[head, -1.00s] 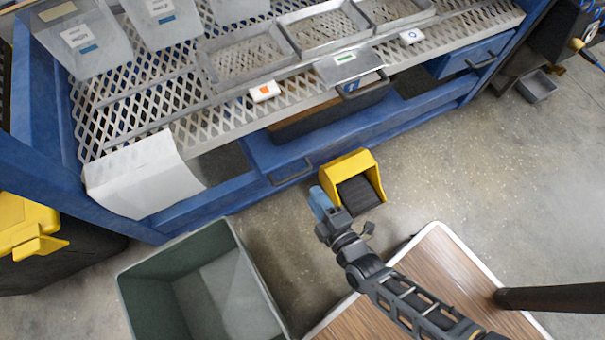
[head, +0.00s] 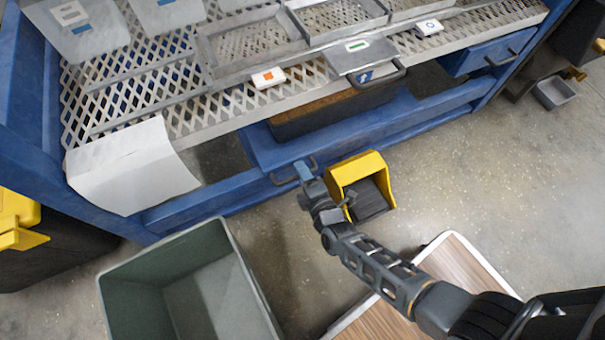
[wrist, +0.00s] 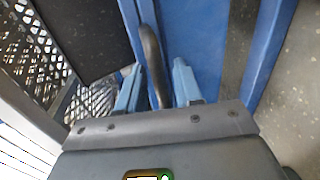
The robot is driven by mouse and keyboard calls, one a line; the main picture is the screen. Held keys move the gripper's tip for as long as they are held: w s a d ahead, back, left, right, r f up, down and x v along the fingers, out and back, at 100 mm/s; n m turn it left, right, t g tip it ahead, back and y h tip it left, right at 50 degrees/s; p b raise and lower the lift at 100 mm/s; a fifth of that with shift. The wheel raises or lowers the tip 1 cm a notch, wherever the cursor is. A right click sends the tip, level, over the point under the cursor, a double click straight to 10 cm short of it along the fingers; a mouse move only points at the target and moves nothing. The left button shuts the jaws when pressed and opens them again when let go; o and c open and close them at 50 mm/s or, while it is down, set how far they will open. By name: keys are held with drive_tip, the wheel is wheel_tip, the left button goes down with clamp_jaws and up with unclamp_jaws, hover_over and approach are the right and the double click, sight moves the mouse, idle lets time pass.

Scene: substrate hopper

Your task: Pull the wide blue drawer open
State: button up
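The wide blue drawer (head: 265,152) is low in the blue bench, with a dark bar handle (head: 281,180) on its front. My gripper (head: 303,170) is at this handle, its light blue fingertips partly covering the handle's right end. In the wrist view, the dark curved handle (wrist: 151,55) passes between the two separated blue fingers of my gripper (wrist: 157,85). A gap shows on the finger side at the right, so the fingers are open around the bar. The blue drawer panel (wrist: 195,40) lies behind it.
A yellow scoop-like bin (head: 348,168) stands on the floor just right of my gripper. A green-grey tub (head: 250,285) is below left, and a wood-topped surface (head: 465,265) below right. A smaller blue drawer (head: 480,57) is at right. White sheet (head: 130,170) hangs at left.

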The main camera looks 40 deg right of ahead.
drive_tip(key=shift+w, duration=0.1)
clamp_jaws()
idle(0.6)
